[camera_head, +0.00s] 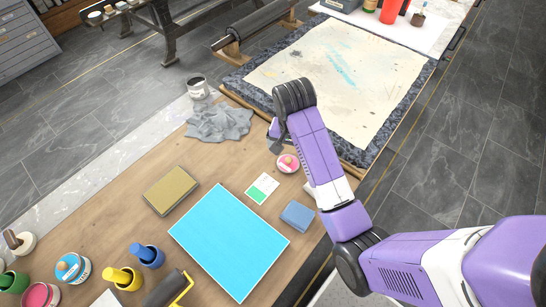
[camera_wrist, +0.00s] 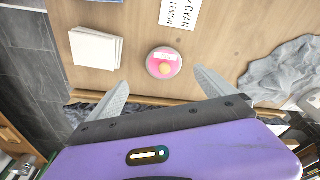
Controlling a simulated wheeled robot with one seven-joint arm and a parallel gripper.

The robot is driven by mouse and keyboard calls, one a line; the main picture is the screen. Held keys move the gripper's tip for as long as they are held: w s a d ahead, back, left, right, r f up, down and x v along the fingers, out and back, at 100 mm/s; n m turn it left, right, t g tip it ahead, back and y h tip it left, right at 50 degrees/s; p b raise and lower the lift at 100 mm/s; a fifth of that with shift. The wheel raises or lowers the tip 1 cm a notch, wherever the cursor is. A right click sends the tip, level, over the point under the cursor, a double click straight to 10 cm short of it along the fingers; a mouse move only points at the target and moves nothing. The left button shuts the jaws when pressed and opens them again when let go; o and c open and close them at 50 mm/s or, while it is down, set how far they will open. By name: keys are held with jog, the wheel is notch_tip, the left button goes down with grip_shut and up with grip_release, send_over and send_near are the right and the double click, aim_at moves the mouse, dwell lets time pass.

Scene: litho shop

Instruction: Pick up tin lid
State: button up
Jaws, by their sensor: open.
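The tin lid is a small pink disc with a pale label and an orange-yellow knob. In the head view the lid (camera_head: 288,163) lies flat on the wooden table, just left of my arm. In the wrist view the lid (camera_wrist: 156,72) lies just beyond the fingertips, roughly between their lines. My gripper (camera_wrist: 160,78) is open and empty, with its two fingers spread. In the head view my gripper (camera_head: 277,147) hangs beside the lid and is partly hidden by my wrist.
A grey cloth (camera_head: 220,122) lies to the left in the head view. A large cyan sheet (camera_head: 230,243) and several ink tins stand nearer the front left.

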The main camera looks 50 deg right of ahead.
jog(key=shift+w+d+f, duration=0.15)
jog(key=shift+w+f, duration=0.05)
jog(key=shift+f, duration=1.05)
jog(key=shift+w+d+f, duration=0.2)
jog(key=shift+w+f, duration=0.05)
jog(key=shift+f, duration=1.05)
jog(key=shift+w+d+f, duration=0.15)
jog(key=shift+w+f, duration=0.05)
jog(key=shift+f, duration=1.05)
jog(key=c, duration=1.4)
jog(key=shift+r, duration=0.15)
notch_tip(320, 180, up, 10)
notch_tip(320, 180, up, 10)
jog(key=p, duration=0.8)
send_over(289, 160)
jog(key=shift+w+a, duration=0.1)
